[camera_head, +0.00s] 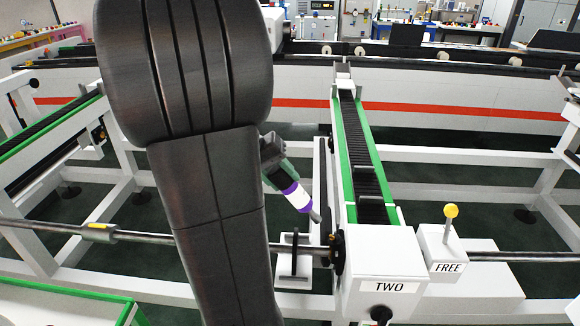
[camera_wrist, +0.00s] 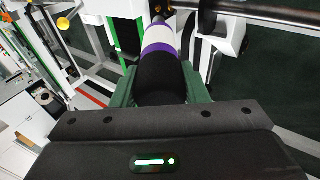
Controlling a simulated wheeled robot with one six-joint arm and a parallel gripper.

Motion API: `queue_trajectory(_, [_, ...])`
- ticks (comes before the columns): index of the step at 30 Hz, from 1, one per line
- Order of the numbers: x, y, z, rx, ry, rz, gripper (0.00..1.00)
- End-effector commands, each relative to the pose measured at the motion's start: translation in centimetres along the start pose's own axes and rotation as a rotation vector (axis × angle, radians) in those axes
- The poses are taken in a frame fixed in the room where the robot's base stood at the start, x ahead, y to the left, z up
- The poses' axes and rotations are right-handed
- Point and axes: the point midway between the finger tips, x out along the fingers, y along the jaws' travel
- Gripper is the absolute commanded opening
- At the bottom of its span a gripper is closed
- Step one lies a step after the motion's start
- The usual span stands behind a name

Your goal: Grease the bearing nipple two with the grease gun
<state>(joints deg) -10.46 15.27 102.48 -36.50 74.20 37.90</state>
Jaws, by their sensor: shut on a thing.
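My gripper (camera_head: 273,160) is shut on the grease gun (camera_head: 297,196), which has a dark body, purple and white bands and a dark nozzle. The gun tilts down to the right, its nozzle above the shaft, left of the white block labelled TWO (camera_head: 385,265). In the wrist view the gun (camera_wrist: 162,45) sits between the green fingers, its nozzle end toward the shaft (camera_wrist: 250,12). A white bearing bracket (camera_head: 292,265) stands on the shaft below the nozzle. Nipple two is too small to make out, and I cannot tell whether the nozzle touches anything.
A green-edged chain conveyor (camera_head: 362,150) runs back from the TWO block. A lever with a yellow knob (camera_head: 451,211) stands on the block labelled FREE (camera_head: 446,247). The long shaft (camera_head: 140,236) carries a yellow-marked collar. White frame beams surround the area.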

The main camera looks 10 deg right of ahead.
Motion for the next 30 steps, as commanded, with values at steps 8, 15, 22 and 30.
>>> queue_trajectory(8, [0.0, 0.0, 0.0, -0.001, 0.001, 0.004, 0.18])
queue_trajectory(15, [0.1, -0.1, 0.2, 0.0, 0.002, 0.004, 0.18])
queue_trajectory(22, [1.7, -0.2, 0.5, 0.0, 0.002, 0.003, 0.18])
queue_trajectory(30, [4.3, -0.2, 0.9, 0.001, 0.001, 0.004, 0.18])
